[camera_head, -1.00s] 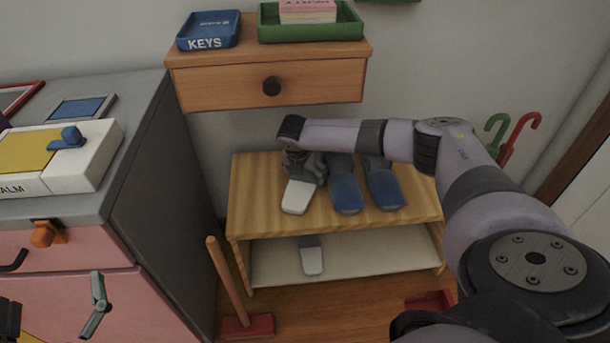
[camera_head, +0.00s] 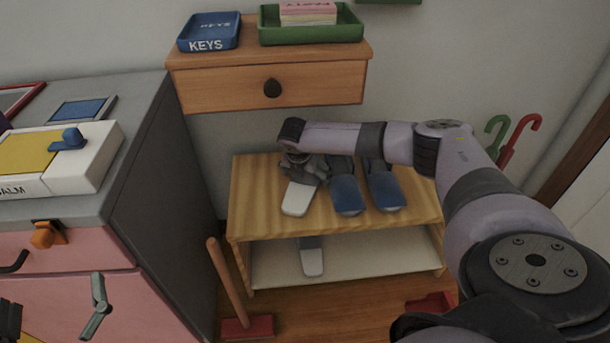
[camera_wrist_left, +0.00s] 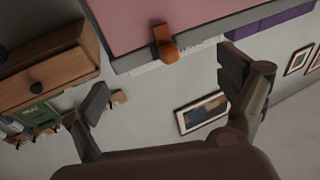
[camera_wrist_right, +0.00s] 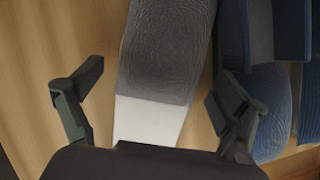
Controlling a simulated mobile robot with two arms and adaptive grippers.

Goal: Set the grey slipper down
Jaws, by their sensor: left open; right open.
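A grey slipper with a pale sole (camera_head: 297,199) lies on the wooden top of the shoe rack (camera_head: 255,190), left of a pair of blue slippers (camera_head: 347,191). My right gripper (camera_head: 302,168) is over its far part, which it hides in the head view. In the right wrist view the slipper's dark grey upper (camera_wrist_right: 168,48) lies between the open fingers (camera_wrist_right: 155,85), with a gap on each side. A second grey slipper (camera_head: 312,257) lies on the lower shelf. My left gripper (camera_wrist_left: 168,80) is open and empty, away from the rack.
A drawer unit (camera_head: 225,85) with a blue keys tray (camera_head: 208,31) and a green tray (camera_head: 310,27) hangs above the rack. A grey-sided cabinet (camera_head: 165,170) stands left. A wooden handle (camera_head: 227,280) rises beside the rack's left front. Umbrellas (camera_head: 515,140) stand right.

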